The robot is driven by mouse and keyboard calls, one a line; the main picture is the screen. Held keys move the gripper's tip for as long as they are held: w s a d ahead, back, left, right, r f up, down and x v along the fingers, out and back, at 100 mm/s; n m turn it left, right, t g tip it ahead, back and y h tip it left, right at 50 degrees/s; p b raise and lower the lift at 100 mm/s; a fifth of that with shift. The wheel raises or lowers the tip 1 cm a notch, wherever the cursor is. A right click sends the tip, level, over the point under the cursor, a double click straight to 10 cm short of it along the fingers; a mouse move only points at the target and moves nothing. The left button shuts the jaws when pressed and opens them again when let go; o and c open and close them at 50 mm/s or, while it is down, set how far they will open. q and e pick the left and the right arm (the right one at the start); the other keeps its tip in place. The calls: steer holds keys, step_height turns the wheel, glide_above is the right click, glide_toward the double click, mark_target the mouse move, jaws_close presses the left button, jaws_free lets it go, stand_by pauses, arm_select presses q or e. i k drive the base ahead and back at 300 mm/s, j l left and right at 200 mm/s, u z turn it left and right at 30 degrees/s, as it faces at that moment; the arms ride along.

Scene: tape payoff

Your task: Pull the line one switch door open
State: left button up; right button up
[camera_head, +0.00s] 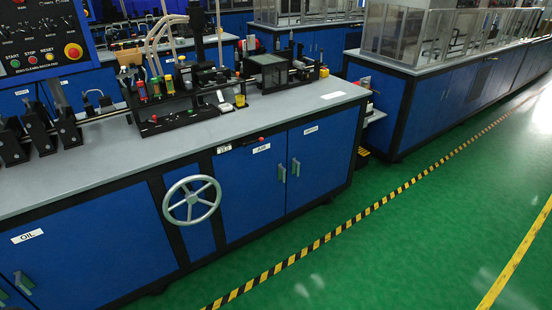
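A workbench cabinet with blue doors stands across the left and middle of the head view. Its right-hand door (325,160) is shut and bears a small white label (311,129) too small to read surely. The door beside it, labelled AIR (250,190), is also shut. Two upright handles, one on the AIR door (282,173) and one on the right-hand door (295,167), stand close together at their meeting edges. No label reading "line one" or a clear "switch" can be made out. Neither of my grippers shows in this view.
A grey handwheel (192,200) sticks out left of the AIR door. An OIL door (80,250) is at lower left. Machinery (200,85) stands on the grey benchtop (110,160). Green floor (400,240) with a yellow-black stripe (345,226) is clear in front.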

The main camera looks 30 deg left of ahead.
mark_target(323, 147)
steer(key=u, duration=0.45)
steer(key=i+u, duration=0.2)
steer(key=i, duration=0.35)
steer(key=i+l+u, duration=0.2)
steer(key=i, duration=0.35)
steer(key=i+l+u, duration=0.15)
steer(key=i, duration=0.35)
